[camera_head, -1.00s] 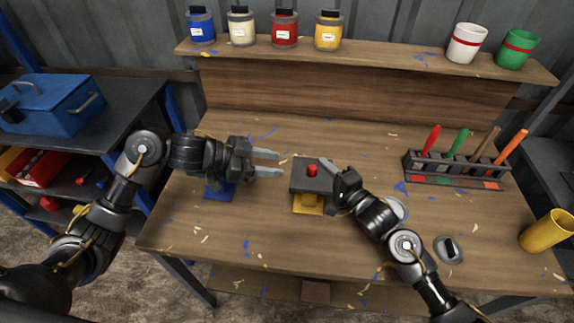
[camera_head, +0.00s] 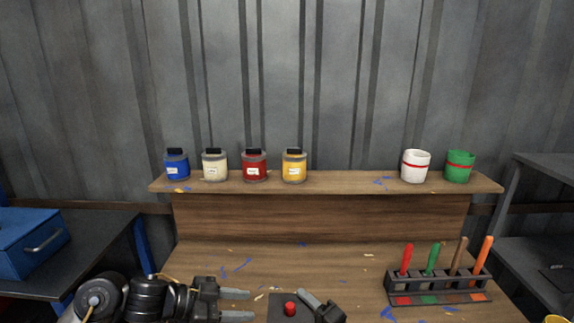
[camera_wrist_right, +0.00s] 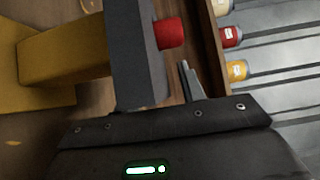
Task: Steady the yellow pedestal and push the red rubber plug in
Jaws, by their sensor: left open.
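The red rubber plug (camera_head: 290,308) stands up from the dark top block of the pedestal (camera_head: 274,312), low in the head view. The right wrist view shows the red plug (camera_wrist_right: 169,33) on the dark block (camera_wrist_right: 138,60), with the yellow pedestal (camera_wrist_right: 68,45) at left. My left gripper (camera_head: 250,304) is open and empty left of the block, fingers pointing at it and apart from it. My right gripper (camera_head: 306,298) is at the block's right side, close to the plug. Only one finger shows clearly, on the plug's side of the block, so its opening is unclear.
A rack (camera_head: 438,285) with several coloured-handled tools stands at right. Several paint jars (camera_head: 254,167) and two cups (camera_head: 416,166) stand on the raised back shelf (camera_head: 340,182). A blue toolbox (camera_head: 32,243) is at far left. Behind the pedestal the bench is clear except for paint flecks.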

